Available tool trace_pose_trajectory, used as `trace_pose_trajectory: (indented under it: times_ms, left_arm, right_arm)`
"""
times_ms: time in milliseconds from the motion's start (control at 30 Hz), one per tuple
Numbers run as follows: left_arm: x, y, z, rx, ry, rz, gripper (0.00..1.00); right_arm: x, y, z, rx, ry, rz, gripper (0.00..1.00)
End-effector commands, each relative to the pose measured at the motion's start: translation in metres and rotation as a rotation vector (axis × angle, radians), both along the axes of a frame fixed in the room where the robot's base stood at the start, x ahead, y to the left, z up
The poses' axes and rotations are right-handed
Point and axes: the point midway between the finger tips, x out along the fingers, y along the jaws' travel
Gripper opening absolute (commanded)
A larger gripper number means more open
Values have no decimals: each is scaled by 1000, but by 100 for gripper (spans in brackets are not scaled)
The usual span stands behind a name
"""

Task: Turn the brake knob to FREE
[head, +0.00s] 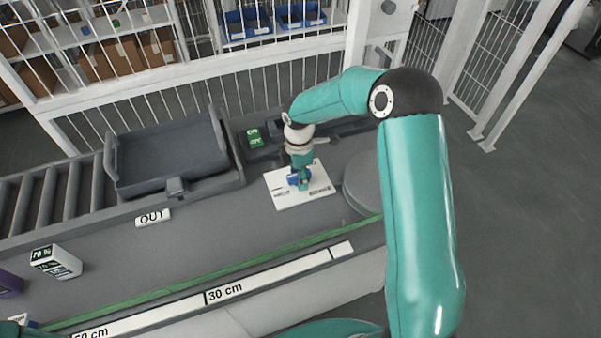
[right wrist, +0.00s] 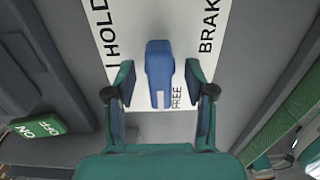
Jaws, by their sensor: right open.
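The blue brake knob (right wrist: 159,65) stands on a white plate (right wrist: 133,25) lettered HOLD, BRAKE and FREE. Its white mark is at its lower end in the right wrist view, beside the word FREE. My right gripper (right wrist: 158,85) is open, with one finger on each side of the knob and gaps between. In the head view the right gripper (head: 299,181) points down over the plate (head: 318,190) and hides part of the knob. My left gripper is not in view.
A mesh fence (head: 190,110) runs behind.

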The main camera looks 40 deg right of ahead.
Motion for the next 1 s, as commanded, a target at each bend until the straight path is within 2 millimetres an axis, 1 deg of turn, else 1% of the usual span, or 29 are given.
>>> trace_pose_trajectory:
  times_ms: [333,833,1000]
  left_arm:
    - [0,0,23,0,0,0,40]
    - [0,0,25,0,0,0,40]
    - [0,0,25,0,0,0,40]
  right_arm:
    - [0,0,33,0,-1,-1,54]
    - [1,0,80,-1,-3,-1,54]
    - [0,0,89,0,0,-1,54]
